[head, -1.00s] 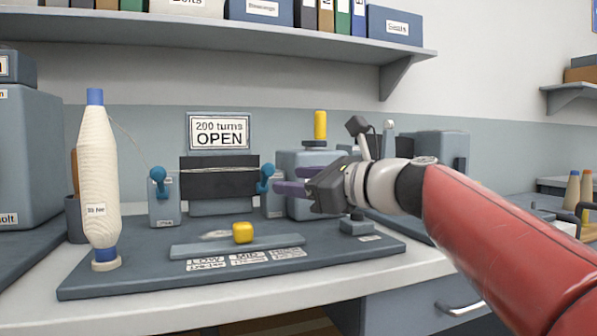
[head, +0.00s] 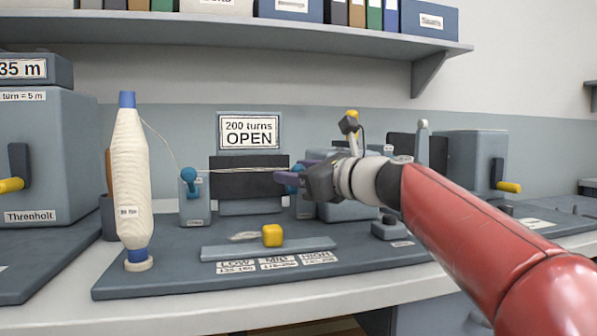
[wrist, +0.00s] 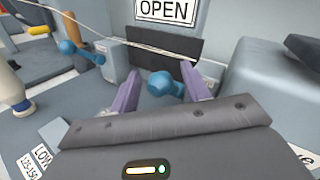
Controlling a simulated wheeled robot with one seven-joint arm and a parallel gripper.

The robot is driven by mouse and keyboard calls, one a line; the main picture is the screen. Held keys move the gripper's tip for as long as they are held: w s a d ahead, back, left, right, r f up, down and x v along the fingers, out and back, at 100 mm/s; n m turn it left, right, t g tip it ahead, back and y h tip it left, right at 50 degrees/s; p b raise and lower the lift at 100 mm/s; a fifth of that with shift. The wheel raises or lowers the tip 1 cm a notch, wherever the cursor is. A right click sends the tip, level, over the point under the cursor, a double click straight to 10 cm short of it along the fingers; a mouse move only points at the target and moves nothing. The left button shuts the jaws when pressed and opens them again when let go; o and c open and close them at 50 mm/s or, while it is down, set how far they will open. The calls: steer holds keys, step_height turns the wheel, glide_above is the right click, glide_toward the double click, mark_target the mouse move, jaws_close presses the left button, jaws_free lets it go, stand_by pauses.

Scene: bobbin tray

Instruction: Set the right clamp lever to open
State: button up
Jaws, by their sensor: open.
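The right clamp lever is blue with a round knob (wrist: 166,84). In the wrist view it lies between the two purple fingers of my gripper (wrist: 160,82), which are open around it with small gaps showing. In the head view my gripper (head: 286,174) covers part of this lever, and some blue shows just below the fingers. A pale thread runs from the left clamp toward the right one, in front of a dark panel (head: 232,176). The sign (head: 249,132) reads "200 turns OPEN".
A tall cream thread cone (head: 130,180) stands at the left. A yellow knob (head: 272,235) sits on a slider bar (head: 222,252) marked low, mid and high in front. Grey machine housings stand on both sides, and a shelf (head: 200,32) runs above.

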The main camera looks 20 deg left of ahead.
jaws_close()
steer(key=f+b, duration=0.1)
steer(key=b, duration=0.3)
steer(key=shift+s+d+f+n+y, duration=0.1)
steer(key=shift+s+f+n+y, duration=0.1)
steer(key=shift+n+y, duration=0.15)
steer(key=b, duration=0.2)
steer(key=y+b, duration=0.1)
steer(key=b, duration=0.1)
steer(key=shift+s+d+f+n+t, duration=0.1)
steer(key=shift+f+n+t, duration=0.2)
steer(key=shift+n, duration=0.05)
steer(key=shift+y+b, duration=0.45)
steer(key=shift+b, duration=0.5)
steer(key=shift+s+r, duration=0.1)
steer(key=shift+r, duration=0.1)
jaws_free()
